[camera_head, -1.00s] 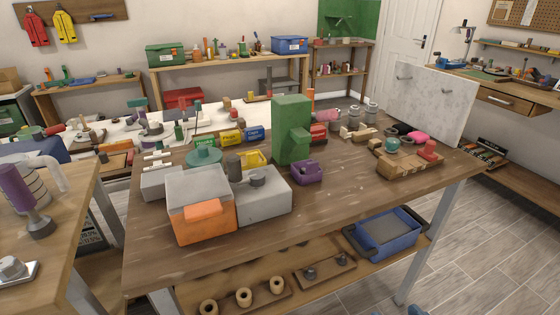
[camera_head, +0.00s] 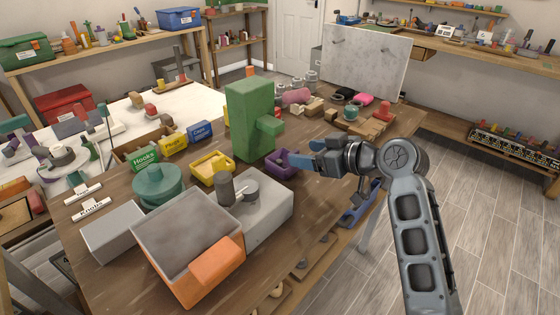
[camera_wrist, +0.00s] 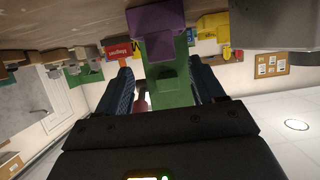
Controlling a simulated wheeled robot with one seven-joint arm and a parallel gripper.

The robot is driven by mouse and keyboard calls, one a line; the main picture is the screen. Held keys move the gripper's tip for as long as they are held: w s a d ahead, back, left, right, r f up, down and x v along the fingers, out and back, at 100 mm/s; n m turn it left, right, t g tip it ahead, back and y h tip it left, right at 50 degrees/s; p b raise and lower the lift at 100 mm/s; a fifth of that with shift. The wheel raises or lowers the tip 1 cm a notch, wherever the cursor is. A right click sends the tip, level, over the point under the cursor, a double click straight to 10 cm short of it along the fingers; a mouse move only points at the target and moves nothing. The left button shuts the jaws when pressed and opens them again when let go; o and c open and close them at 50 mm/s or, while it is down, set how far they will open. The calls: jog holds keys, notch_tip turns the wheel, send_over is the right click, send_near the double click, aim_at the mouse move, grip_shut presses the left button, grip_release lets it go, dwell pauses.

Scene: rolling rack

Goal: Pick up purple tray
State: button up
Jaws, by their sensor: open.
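The purple tray (camera_head: 283,165) is a small open bin on the brown wooden table, just right of the green block-shaped machine. It also shows in the wrist view (camera_wrist: 155,20), top centre, in front of the green machine. My gripper (camera_head: 308,154) reaches in from the right with its blue fingers pointing left, close to the tray's right side. In the wrist view the two fingers (camera_wrist: 165,88) are spread apart with nothing held between them. The tray appears ahead of the fingertips. I cannot tell whether a finger touches it.
The green machine (camera_head: 249,120) stands tall directly behind and left of the tray. A yellow bin (camera_head: 212,168) and a grey block (camera_head: 262,213) lie further left. A wooden board with a red item (camera_head: 383,113) is at the table's right end. Bare tabletop lies in front of the tray.

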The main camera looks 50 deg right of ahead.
aim_at(295, 152)
jog(key=p+x, duration=0.1)
jog(key=x, duration=0.4)
jog(key=shift+w+a+f, duration=0.15)
jog(key=shift+w, duration=0.15)
jog(key=shift+c, duration=0.3)
jog(key=c, duration=1.1)
